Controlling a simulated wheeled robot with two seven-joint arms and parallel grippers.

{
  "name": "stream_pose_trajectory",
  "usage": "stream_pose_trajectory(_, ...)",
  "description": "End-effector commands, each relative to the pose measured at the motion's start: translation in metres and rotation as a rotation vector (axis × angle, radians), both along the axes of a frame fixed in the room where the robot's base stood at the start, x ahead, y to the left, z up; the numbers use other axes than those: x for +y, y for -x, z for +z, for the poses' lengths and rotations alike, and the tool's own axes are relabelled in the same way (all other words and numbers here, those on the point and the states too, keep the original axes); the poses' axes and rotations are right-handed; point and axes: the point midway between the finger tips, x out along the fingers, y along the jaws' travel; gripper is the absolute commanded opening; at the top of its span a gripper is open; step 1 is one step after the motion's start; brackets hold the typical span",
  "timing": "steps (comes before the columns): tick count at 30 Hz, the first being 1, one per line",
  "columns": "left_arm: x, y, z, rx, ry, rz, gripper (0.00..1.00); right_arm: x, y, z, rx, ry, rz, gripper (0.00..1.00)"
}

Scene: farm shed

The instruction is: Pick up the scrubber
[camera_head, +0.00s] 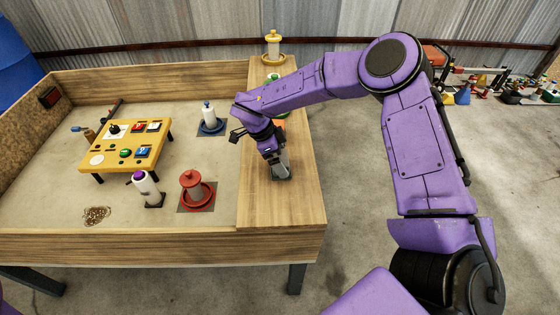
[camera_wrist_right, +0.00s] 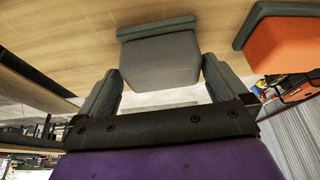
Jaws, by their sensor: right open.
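A grey block with a darker base, which looks like the scrubber (camera_head: 282,164), is on the wooden ledge at the table's right side. My right gripper (camera_head: 272,153) is at it and partly covers it. In the right wrist view, the grey scrubber (camera_wrist_right: 160,62) lies between the two spread fingertips of my right gripper (camera_wrist_right: 161,72), with its dark base beyond them. The fingers are open on either side of it; I cannot tell whether they touch it. My left gripper is not in view.
A similar orange block (camera_wrist_right: 283,42) with a dark base stands on the same ledge (camera_head: 285,212). A yellow feeder (camera_head: 273,48) stands at its far end. The sunken tabletop holds a red feeder (camera_head: 194,187), a white bottle (camera_head: 146,186) and a yellow button panel (camera_head: 128,146).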

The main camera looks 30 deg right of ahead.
Motion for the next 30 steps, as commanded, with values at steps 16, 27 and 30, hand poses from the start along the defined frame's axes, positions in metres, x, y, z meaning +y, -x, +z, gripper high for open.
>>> stream_pose_trajectory(16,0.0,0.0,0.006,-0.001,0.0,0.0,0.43,-0.01,0.006,-0.023,0.001,0.0,-0.004,0.58)
stream_pose_trajectory(27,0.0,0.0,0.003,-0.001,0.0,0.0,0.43,-0.01,0.005,-0.018,-0.001,-0.001,-0.002,0.58)
stream_pose_trajectory(30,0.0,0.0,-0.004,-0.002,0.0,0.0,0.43,-0.01,0.005,-0.004,-0.006,0.0,-0.003,0.58)
